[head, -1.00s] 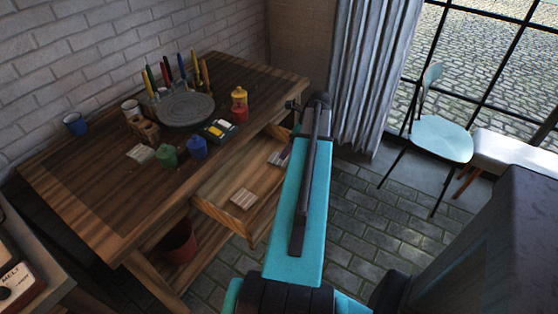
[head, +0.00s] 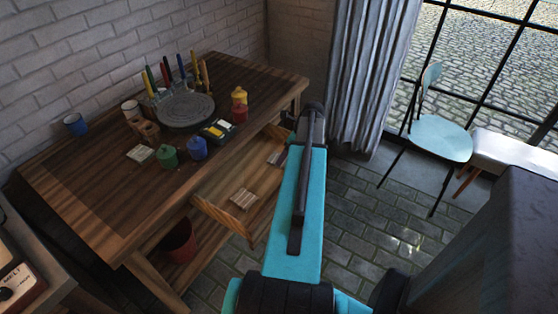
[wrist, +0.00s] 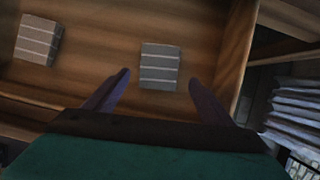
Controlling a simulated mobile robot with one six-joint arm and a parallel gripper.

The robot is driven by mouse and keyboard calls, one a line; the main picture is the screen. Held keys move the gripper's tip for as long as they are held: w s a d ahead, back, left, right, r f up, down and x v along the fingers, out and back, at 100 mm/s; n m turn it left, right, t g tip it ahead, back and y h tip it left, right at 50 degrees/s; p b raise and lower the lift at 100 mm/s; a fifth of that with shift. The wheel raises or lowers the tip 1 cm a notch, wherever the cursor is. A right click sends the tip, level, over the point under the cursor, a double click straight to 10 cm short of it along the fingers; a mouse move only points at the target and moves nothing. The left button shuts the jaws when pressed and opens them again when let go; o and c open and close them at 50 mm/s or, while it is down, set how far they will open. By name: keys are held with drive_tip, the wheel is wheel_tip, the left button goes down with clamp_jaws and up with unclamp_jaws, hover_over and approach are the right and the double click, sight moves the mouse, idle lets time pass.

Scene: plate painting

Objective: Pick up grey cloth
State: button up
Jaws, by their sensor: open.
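The grey cloth (wrist: 160,67) is a folded, striped rectangle lying flat in the open wooden drawer (wrist: 105,75). In the wrist view it lies beyond and between my fingertips, apart from them. My gripper (wrist: 160,78) is open and empty above the drawer, with one finger to each side of the cloth. In the head view the grey cloth (head: 277,157) shows as a small patch at the drawer's far end, beside my arm. A second, beige folded cloth (wrist: 38,39) lies to its left in the wrist view, and nearer in the drawer in the head view (head: 243,197).
The drawer's side wall (wrist: 236,60) stands close right of the cloth. The worktable (head: 95,185) above holds a round grey turntable (head: 185,110), paint pots, brushes and cups. A red bin (head: 180,242) stands below. A chair (head: 440,140) is at the right.

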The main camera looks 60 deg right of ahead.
drive_tip(key=shift+x, duration=1.85)
drive_tip(key=shift+c, duration=0.6)
drive_tip(key=c, duration=1)
